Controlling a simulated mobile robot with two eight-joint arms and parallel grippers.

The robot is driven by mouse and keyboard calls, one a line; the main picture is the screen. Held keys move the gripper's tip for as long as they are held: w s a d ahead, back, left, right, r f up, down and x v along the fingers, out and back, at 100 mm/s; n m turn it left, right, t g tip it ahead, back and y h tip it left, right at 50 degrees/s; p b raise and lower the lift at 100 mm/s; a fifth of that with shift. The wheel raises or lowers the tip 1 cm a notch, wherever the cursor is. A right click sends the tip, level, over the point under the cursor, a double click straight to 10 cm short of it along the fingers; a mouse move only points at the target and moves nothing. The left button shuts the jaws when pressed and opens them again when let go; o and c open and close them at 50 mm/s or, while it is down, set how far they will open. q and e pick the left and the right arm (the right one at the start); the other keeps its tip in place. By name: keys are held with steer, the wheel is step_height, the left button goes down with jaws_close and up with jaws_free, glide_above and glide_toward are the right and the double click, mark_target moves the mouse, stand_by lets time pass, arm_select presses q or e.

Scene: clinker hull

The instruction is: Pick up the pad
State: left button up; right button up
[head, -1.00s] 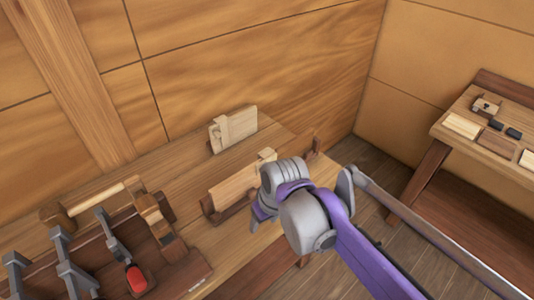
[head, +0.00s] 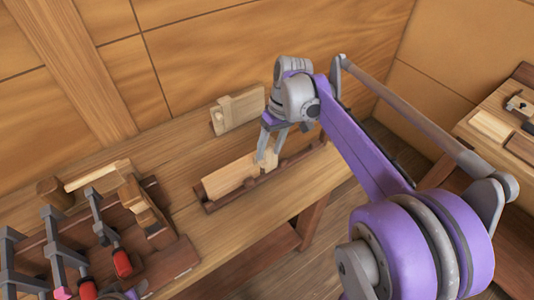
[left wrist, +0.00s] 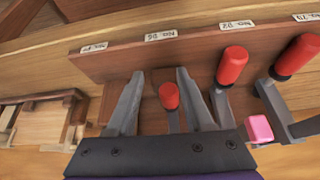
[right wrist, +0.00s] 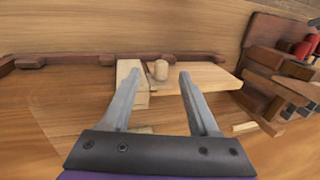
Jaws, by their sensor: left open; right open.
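Nothing is labelled as the pad; a small pale wooden block (head: 266,158) at the right end of a pale board (head: 228,178) may be it. The board stands along a dark wooden rail on the bench. In the right wrist view a pale block (right wrist: 129,70) and a short round peg (right wrist: 160,69) show at the board's end. My right gripper (head: 270,152) is open just over this end, with the peg in line between its fingers. My left gripper (left wrist: 159,74) is open at the clamp rack, a red clamp handle (left wrist: 169,95) showing between its fingers.
The clamp rack (left wrist: 200,48) holds several grey clamps with red handles. A pink block (left wrist: 259,129) is beside one clamp. A second pale board with a block (head: 237,110) stands nearer the wall. A side table (head: 490,125) is at the right.

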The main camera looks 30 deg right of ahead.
mark_target(264, 161)
steer(key=x, duration=0.6)
steer(key=shift+w+a+f, duration=0.2)
steer(key=shift+w+f, duration=0.15)
jaws_close()
